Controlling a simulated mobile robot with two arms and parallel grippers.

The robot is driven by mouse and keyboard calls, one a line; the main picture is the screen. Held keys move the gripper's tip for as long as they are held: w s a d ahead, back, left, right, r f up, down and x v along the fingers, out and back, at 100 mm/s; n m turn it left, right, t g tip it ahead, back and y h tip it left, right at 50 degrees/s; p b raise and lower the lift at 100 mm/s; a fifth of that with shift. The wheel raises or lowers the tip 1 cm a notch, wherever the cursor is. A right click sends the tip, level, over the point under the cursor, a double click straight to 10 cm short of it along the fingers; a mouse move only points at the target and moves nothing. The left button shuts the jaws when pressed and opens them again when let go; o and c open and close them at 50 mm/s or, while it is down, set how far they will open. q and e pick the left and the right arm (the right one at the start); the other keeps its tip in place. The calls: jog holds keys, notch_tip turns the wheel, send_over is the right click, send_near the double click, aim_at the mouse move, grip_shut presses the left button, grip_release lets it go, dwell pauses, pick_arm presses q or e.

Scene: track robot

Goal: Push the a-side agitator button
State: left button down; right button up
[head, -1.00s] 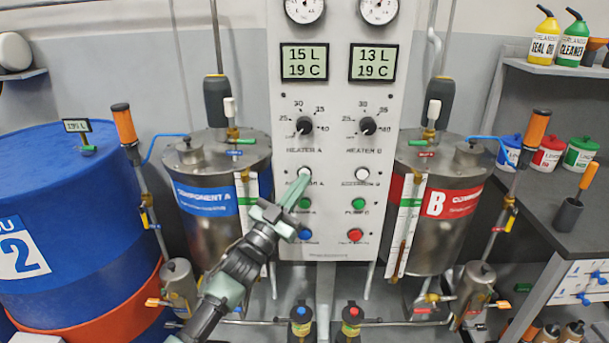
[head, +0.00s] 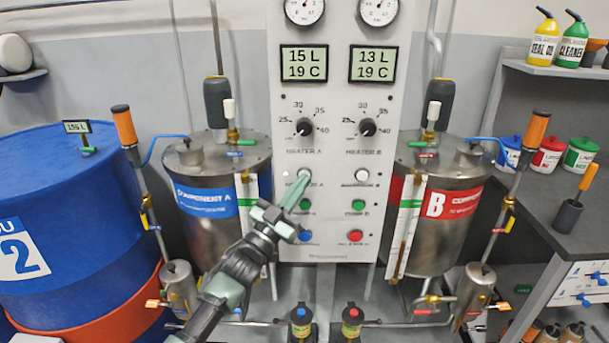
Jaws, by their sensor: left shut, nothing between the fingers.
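The white a-side agitator button (head: 305,173) is on the left side of the pale control panel, below the HEATER A knob (head: 304,127). Its label is partly hidden by my gripper. My left gripper (head: 299,182) is shut and empty, with its pale green fingers pointing up at the panel. The fingertips overlap the lower left of the white button in the picture; I cannot tell whether they touch it. The matching white agitator button (head: 361,175) of side B is uncovered to the right. My right gripper is not in view.
Green buttons, the a-side one (head: 305,205), and blue (head: 305,236) and red (head: 355,236) ones sit lower on the panel. The component A tank (head: 205,235) and B tank (head: 445,240) flank it. A blue drum (head: 95,260) stands at the left.

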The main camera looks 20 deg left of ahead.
pick_arm(q)
jog(key=shift+s, duration=0.15)
jog(key=s+p, duration=0.1)
jog(key=s, duration=0.1)
jog(key=s+d+p, duration=0.1)
jog(key=s+p, duration=0.1)
jog(key=s, duration=0.1)
jog(key=shift+s+d, duration=0.35)
jog(key=shift+d, duration=0.05)
jog(key=c, duration=2.1)
grip_release()
jog(key=shift+c, duration=0.2)
